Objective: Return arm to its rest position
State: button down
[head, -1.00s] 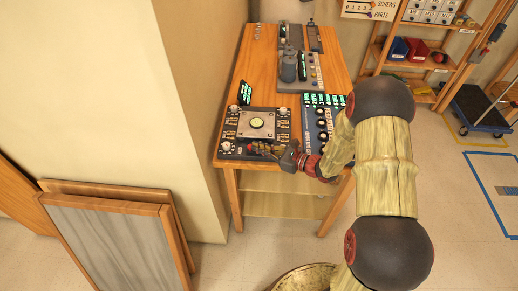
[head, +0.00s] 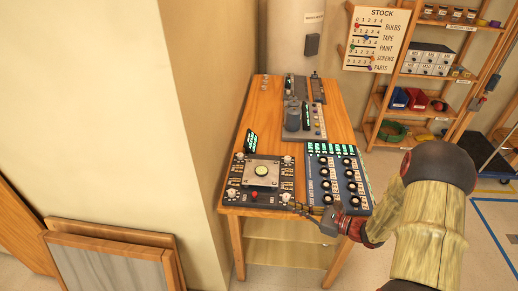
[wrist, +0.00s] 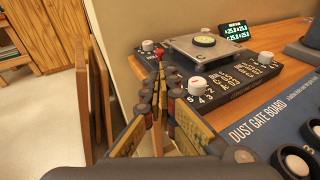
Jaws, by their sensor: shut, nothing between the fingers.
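My gripper (head: 312,211) is at the front edge of the wooden bench, by the near right corner of a black control panel (head: 243,187). In the wrist view my gripper (wrist: 164,68) shows with its fingers together and nothing between them. The panel has white knobs, a red knob (wrist: 168,55) and a plate with a round green-yellow dial. In the wrist view the fingertips overlap the panel's edge near the red knob; I cannot tell whether they touch. My arm reaches in from the right of the head view.
The blue dust gate board (head: 338,177) with black knobs lies right of the panel. A grey machine (head: 293,115) stands farther back on the bench (head: 262,112). A wall corner is close on the left. Framed boards (head: 110,240) lean there. Shelves (head: 425,65) stand at the back right.

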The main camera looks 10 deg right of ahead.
jog(key=s+a+f+n+g+y, duration=0.1)
jog(key=s+a+f+n+g, duration=0.3)
jog(key=s, duration=0.4)
jog(key=s+a+r+n+g+h, duration=0.1)
jog(key=s+r+n+g+h, duration=0.15)
jog(key=s+n+g, duration=0.2)
jog(key=s+r+n+g+h, duration=0.1)
jog(key=s+r+n+g, duration=0.25)
jog(key=s+n, duration=0.25)
jog(key=s+d+r+n+t+h, duration=0.1)
jog(key=s+d+r+n+h, duration=0.1)
jog(key=r+n+h, duration=0.25)
jog(key=s+d+r+n+t+h, duration=0.1)
jog(key=s+d+r+n+h, duration=0.1)
jog(key=r+n+h, duration=0.3)
jog(key=s+a+r+n+t+y, duration=0.1)
jog(key=a+r+n+t, duration=0.2)
jog(key=r, duration=1)
jog(key=shift+s+a+r+t, duration=0.2)
jog(key=shift+a+t, duration=0.6)
